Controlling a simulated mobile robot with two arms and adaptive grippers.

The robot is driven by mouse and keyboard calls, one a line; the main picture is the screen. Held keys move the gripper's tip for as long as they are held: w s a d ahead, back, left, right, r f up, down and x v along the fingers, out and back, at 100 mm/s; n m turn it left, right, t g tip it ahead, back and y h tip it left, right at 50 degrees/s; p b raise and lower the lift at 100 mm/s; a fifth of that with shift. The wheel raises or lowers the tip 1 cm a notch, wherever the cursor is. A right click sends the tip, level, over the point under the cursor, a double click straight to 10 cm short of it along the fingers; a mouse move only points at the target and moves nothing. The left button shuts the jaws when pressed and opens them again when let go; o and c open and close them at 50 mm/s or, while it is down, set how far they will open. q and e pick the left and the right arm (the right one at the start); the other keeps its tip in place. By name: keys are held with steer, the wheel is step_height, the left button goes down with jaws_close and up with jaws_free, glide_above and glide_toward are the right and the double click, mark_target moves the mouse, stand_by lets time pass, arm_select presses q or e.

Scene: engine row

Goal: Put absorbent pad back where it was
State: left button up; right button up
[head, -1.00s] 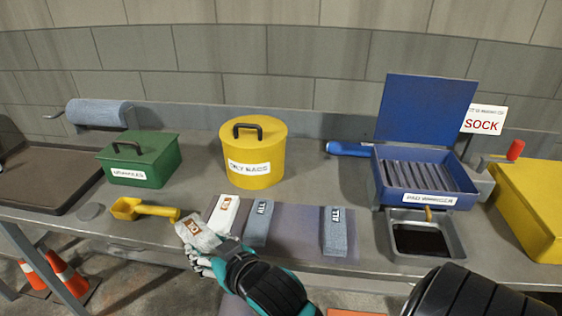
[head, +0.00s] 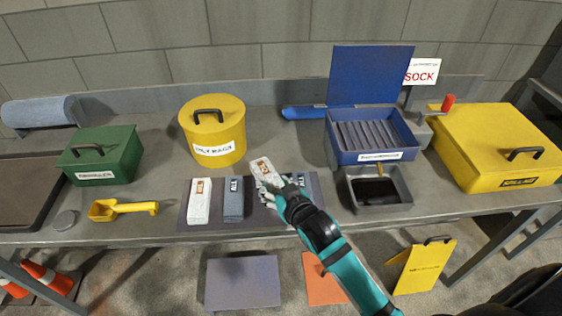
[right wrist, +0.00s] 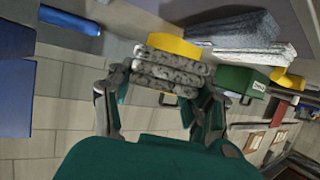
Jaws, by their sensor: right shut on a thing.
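My right gripper (head: 272,194) is shut on a whitish absorbent pad (head: 264,171) with an orange label. It holds the pad tilted over the dark mat (head: 254,217), between two grey pads; contact is unclear. In the right wrist view the held pad (right wrist: 165,73), speckled grey-white, shows between the fingers (right wrist: 158,92). A white pad with an orange label (head: 199,203) lies at the mat's left, and a grey pad (head: 233,203) beside it. Another grey pad (head: 301,180) at the right is partly hidden by my gripper. My left gripper is not in view.
The blue pad wringer (head: 372,140) and a tray of dark liquid (head: 378,190) stand right of the mat. A yellow round bin (head: 214,140) stands behind it. A yellow scoop (head: 122,208) and green box (head: 102,158) are left. A yellow case (head: 497,150) is far right.

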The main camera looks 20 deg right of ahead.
steer(key=shift+w+r+p, duration=0.2)
steer(key=shift+w+p, duration=0.2)
steer(key=shift+w, duration=0.05)
steer(key=shift+w+f, duration=0.15)
steer(key=shift+f, duration=0.1)
steer(key=shift+w+f, duration=0.1)
steer(key=shift+f, duration=0.2)
step_height(320, 180, down, 5)
steer(key=b, duration=0.6)
steer(key=shift+f, duration=0.1)
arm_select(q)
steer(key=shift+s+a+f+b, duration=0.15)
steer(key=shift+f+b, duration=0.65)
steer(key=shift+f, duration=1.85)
arm_select(e)
steer(key=shift+f, duration=0.7)
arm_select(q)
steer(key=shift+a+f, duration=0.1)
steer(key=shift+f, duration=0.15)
arm_select(e)
steer(key=shift+f, duration=0.55)
arm_select(q)
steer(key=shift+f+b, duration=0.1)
steer(key=shift+b, duration=0.3)
arm_select(e)
steer(key=shift+f, duration=0.3)
